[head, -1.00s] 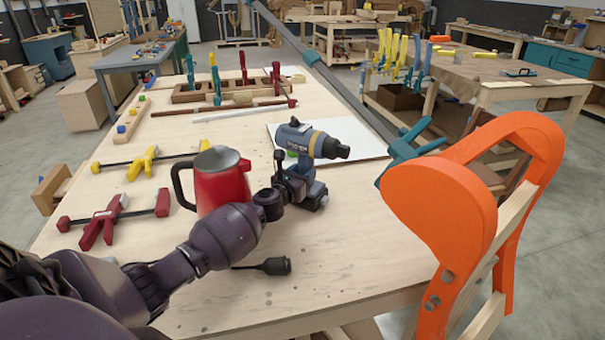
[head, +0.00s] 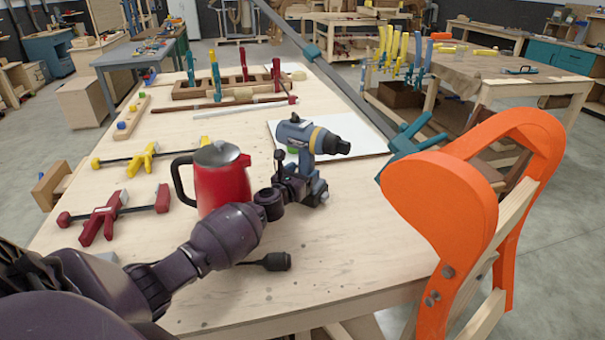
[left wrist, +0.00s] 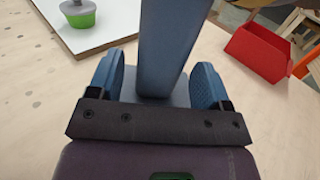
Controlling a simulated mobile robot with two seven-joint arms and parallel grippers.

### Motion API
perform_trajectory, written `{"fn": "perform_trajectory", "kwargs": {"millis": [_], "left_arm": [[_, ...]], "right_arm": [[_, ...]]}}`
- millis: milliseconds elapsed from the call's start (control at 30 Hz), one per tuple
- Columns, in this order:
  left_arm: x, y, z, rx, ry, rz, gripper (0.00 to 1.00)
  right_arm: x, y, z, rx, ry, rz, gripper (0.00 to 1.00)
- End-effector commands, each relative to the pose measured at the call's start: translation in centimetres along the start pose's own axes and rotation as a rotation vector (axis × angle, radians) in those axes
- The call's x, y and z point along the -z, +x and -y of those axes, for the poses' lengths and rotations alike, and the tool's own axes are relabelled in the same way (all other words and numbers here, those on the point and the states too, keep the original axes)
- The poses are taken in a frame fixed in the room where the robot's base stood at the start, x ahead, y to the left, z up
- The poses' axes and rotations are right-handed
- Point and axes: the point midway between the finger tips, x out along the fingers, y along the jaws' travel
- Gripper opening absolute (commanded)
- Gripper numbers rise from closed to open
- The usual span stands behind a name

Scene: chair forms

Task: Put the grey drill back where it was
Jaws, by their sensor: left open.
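The grey-blue drill (head: 299,131) stands upright at the middle of the workbench, its black chuck pointing right and a yellow band near the front. Its base looks to be on the tabletop. My left gripper (head: 303,183) is at the drill's handle from the near-left side. In the left wrist view, the two blue fingers of my left gripper (left wrist: 160,76) stand apart on either side of the drill's handle (left wrist: 168,45), with a visible gap beside it. The lower handle is partly hidden by my gripper in the head view. My right gripper is not in view.
A red pot (head: 220,180) stands close left of my forearm. A black tool (head: 275,262) lies in front. A white board (head: 365,137) lies behind the drill, with a green-based thing (left wrist: 78,14) on it. An orange chair form (head: 440,210) is at right. Clamps (head: 103,215) lie left.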

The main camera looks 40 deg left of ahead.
Motion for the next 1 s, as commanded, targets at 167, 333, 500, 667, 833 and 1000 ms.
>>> {"fn": "perform_trajectory", "kwargs": {"millis": [167,333,500,667,833,1000], "left_arm": [[-1.1,0.1,0.0,0.001,0.002,0.005,0.72],[-1.5,-1.6,-0.1,0.000,0.000,0.002,0.72],[-1.5,-4.5,-0.1,0.000,0.000,0.002,0.72],[-1.4,-7.2,0.0,0.000,0.000,0.002,0.72],[-1.4,-9.8,0.0,0.000,0.000,0.003,0.72],[-1.4,-11.4,0.0,0.000,0.000,0.003,0.72]], "right_arm": [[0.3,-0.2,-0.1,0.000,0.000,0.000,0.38],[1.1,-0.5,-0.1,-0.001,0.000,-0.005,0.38],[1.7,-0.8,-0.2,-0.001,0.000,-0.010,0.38],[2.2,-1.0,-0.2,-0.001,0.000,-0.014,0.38],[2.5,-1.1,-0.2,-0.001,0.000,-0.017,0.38],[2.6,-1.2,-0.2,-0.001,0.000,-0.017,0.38]]}}
